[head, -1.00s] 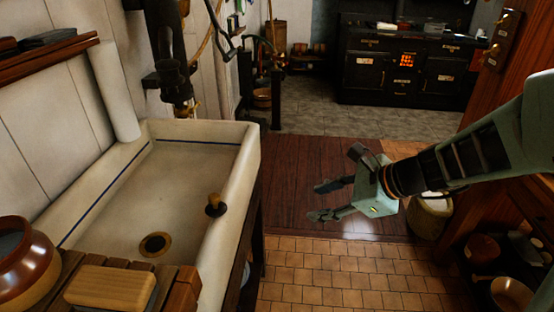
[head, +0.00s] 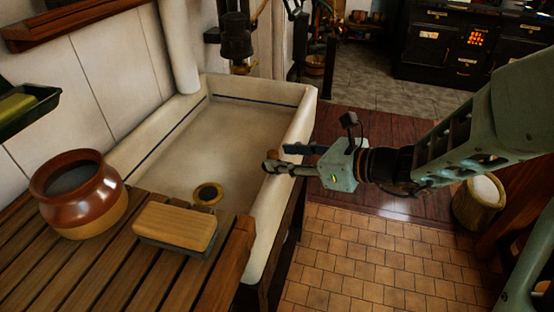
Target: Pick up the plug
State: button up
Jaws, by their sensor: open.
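The plug (head: 272,155) is a small dark, knobbed piece on the right rim of the white sink (head: 306,110). It is partly hidden by my gripper. My gripper (head: 279,158) is open and reaches in from the right, its fingers pointing left over the rim. The fingertips are at the plug, one on the far side and one on the near side. I cannot tell whether they touch it. The brass drain (head: 207,194) in the sink floor is uncovered.
A slatted wooden drainboard (head: 60,280) at the front left carries a brown pot (head: 80,195) and a wooden-backed brush (head: 175,228). A tap (head: 236,45) hangs over the sink's far end. A basket (head: 480,203) stands on the floor at right. The tiled floor between is clear.

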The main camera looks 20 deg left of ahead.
aim_at(272, 156)
jog(key=x, duration=0.4)
grip_shut()
